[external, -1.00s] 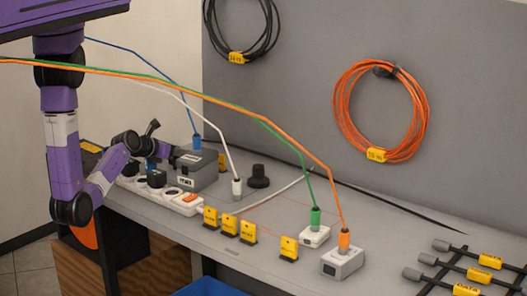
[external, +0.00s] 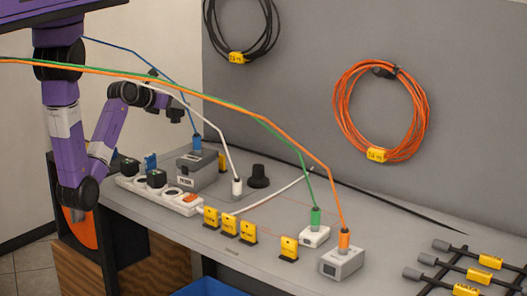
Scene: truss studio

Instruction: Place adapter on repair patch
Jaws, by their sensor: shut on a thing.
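My gripper (external: 168,104) is raised above the back left of the bench, over the grey box and apart from it. It is shut on a small dark block (external: 175,116), which looks like the adapter; the finger area is small and dark, so its outline is hard to make out. Black adapters also sit on the white power strip (external: 180,203), one at its far left end (external: 129,168) and one nearer its middle (external: 157,179). I cannot clearly identify the repair patch; thin red lines mark part of the bench top.
A grey box (external: 197,172) with a blue cable stands below my gripper. White, green and orange cables arch over the bench. Yellow tags (external: 229,227) stand along the front. A black knob (external: 258,175) stands near the back panel.

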